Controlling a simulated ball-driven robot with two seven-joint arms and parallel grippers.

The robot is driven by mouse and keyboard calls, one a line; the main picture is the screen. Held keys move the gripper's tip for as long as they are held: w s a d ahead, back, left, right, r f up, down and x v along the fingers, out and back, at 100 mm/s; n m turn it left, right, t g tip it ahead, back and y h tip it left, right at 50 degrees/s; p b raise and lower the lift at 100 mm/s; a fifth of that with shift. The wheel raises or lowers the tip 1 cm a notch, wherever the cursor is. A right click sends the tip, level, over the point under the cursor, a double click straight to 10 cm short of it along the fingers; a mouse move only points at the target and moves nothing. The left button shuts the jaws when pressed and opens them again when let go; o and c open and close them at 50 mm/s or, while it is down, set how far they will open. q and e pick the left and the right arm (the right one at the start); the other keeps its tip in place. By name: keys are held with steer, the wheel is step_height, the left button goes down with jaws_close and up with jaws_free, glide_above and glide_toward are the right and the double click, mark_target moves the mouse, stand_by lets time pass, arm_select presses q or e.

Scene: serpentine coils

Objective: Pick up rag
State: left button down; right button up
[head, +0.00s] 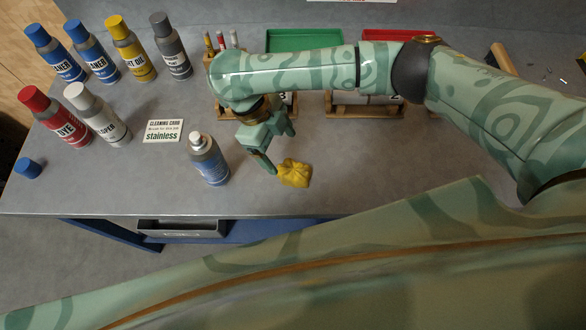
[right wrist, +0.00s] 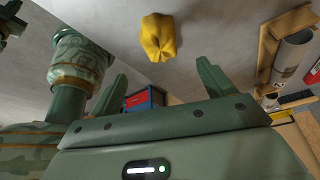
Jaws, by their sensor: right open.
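The rag (head: 294,173) is a small crumpled yellow cloth on the grey bench top near its front edge. It also shows in the right wrist view (right wrist: 158,38), beyond the fingertips and roughly between them. My right gripper (head: 279,149) is just above and to the left of the rag in the head view. Its two fingers are apart with nothing between them, as the right wrist view (right wrist: 158,84) shows. The gripper does not hold the rag. I cannot tell whether a fingertip touches it.
An uncapped blue-labelled spray can (head: 208,160) stands close left of the gripper. A cleaning card (head: 163,131) lies behind it. Several cans stand at the back left; a blue cap (head: 28,168) lies at the left. Green (head: 303,40) and red trays sit behind my arm. Bench right of the rag is clear.

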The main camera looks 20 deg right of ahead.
mark_target(291, 167)
steer(key=x, duration=0.3)
steer(key=shift+d+f+b, duration=0.1)
steer(key=shift+f+b, duration=0.25)
steer(key=shift+f, duration=0.05)
steer(key=b+x, duration=0.1)
steer(key=x, duration=0.4)
steer(key=shift+w+f+b, duration=0.1)
steer(key=shift+f+b, duration=0.1)
steer(key=shift+b, duration=0.2)
steer(key=c, duration=1.1)
